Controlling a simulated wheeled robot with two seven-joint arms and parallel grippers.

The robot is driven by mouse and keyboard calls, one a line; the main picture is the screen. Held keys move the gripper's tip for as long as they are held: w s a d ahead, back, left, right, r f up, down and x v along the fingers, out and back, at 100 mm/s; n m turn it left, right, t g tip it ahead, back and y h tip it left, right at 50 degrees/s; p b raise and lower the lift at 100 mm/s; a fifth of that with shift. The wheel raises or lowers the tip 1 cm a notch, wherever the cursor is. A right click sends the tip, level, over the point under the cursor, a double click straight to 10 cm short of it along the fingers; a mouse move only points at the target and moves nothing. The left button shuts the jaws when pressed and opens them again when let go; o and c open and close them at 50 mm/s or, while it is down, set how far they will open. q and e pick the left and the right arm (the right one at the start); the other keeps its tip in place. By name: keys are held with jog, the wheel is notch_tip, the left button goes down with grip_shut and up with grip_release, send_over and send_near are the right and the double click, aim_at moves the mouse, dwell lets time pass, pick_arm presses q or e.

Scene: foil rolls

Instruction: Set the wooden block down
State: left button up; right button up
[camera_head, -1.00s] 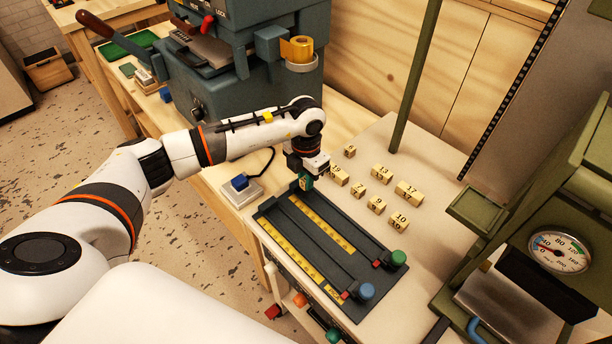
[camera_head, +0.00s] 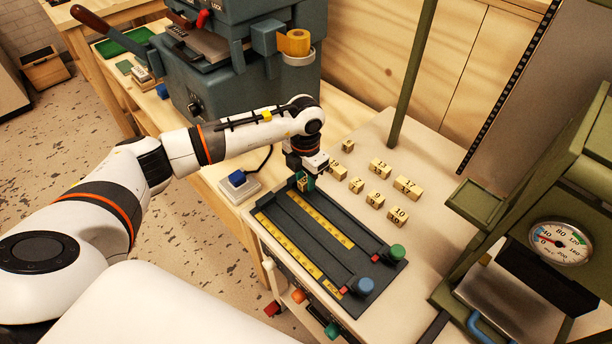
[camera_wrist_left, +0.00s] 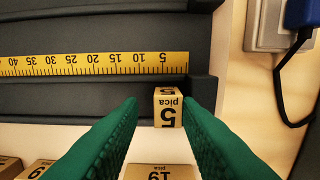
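The wooden block marked "5 pica" (camera_wrist_left: 168,107) is between the two green fingers of my left gripper (camera_wrist_left: 162,105) in the left wrist view. A gap shows between the block and the left finger, and a thinner one on the right, so the gripper looks open around it. In the head view the left gripper (camera_head: 308,184) points down at the far end of the dark ruler fixture (camera_head: 350,248), with the block (camera_head: 303,184) partly hidden by a finger. The block appears to sit at the fixture's end; its underside is hidden. My right gripper is out of view.
Several numbered wooden blocks (camera_head: 375,199) stand on the table right of the fixture. A blue-button box (camera_head: 238,183) with a cable is left of it. Blue (camera_head: 364,286) and green (camera_head: 397,251) knobs rise at its near end. A green machine with a gauge (camera_head: 560,243) is right.

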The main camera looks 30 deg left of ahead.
aim_at(304, 181)
pick_arm(q)
jog(key=shift+w+a+r, duration=0.25)
jog(key=shift+a, duration=0.15)
jog(key=shift+r+p, duration=0.25)
jog(key=shift+p, duration=0.1)
jog(key=shift+w+r+p, duration=0.1)
jog(key=shift+r+p, duration=0.35)
jog(key=shift+r, duration=0.05)
notch_tip(304, 181, up, 11)
jog(key=b, duration=0.2)
jog(key=shift+s+r, duration=0.15)
jog(key=shift+s, duration=0.1)
